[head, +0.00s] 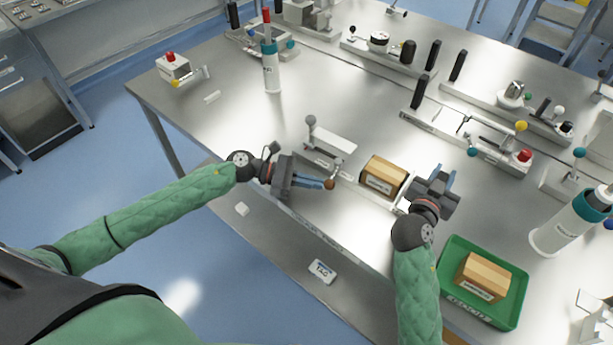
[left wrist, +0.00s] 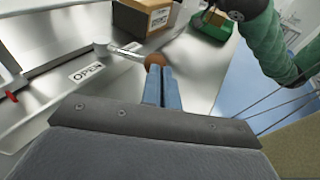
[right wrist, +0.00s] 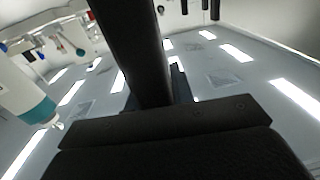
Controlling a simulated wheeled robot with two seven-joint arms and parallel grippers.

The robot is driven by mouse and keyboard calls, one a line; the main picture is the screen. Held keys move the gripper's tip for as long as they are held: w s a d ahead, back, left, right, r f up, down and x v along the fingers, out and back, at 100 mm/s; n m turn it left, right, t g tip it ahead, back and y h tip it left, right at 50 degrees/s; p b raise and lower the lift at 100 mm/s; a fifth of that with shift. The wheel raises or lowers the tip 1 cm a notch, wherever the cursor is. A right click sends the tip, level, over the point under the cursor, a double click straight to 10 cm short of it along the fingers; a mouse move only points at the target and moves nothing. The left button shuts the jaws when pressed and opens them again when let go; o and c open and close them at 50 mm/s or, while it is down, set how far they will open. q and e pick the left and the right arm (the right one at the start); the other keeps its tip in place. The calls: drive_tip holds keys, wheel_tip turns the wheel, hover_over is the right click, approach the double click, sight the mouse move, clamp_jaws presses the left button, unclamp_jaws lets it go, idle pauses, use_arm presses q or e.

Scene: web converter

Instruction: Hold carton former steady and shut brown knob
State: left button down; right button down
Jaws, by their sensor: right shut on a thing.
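The brown knob (head: 329,184) sits on the end of a metal lever at the front of a bench fixture (head: 328,147), which I take to be the carton former. In the left wrist view the knob (left wrist: 155,60) is at the tips of my left gripper (left wrist: 162,78), whose blue fingers are close together. An OPEN label (left wrist: 87,72) lies beside the lever. My right gripper (head: 433,177) is right of the boxed carton (head: 384,176). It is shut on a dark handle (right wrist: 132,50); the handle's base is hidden.
A green tray (head: 455,307) with another box (head: 483,278) is at the front right. A white bottle (head: 570,225) stands at the right, another bottle (head: 270,70) at the back left. Other fixtures with levers line the bench's back.

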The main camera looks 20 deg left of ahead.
use_arm(q)
drive_tip(key=shift+s+d+f, duration=0.1)
drive_tip(key=shift+s+d, duration=0.15)
drive_tip(key=shift+d, duration=0.4)
drive_tip(key=shift+s+d, duration=0.25)
drive_tip(key=shift+d, duration=0.4)
use_arm(e)
drive_tip(key=shift+a+f, duration=0.1)
drive_tip(key=shift+f, duration=0.6)
use_arm(q)
drive_tip(key=shift+s+d, duration=0.15)
drive_tip(key=shift+d, duration=0.1)
use_arm(e)
drive_tip(key=shift+s+a, duration=0.1)
drive_tip(key=shift+a, duration=0.05)
use_arm(q)
drive_tip(key=shift+s+a, duration=0.25)
drive_tip(key=shift+a, duration=0.2)
drive_tip(key=s+a+r, duration=0.2)
drive_tip(key=s+a, duration=0.4)
drive_tip(key=a, duration=0.5)
drive_tip(key=shift+s+a+r, duration=0.15)
drive_tip(key=shift+a+r, duration=0.15)
drive_tip(key=shift+r, duration=0.1)
use_arm(e)
drive_tip(key=shift+d, duration=0.2)
drive_tip(key=shift+r, duration=0.45)
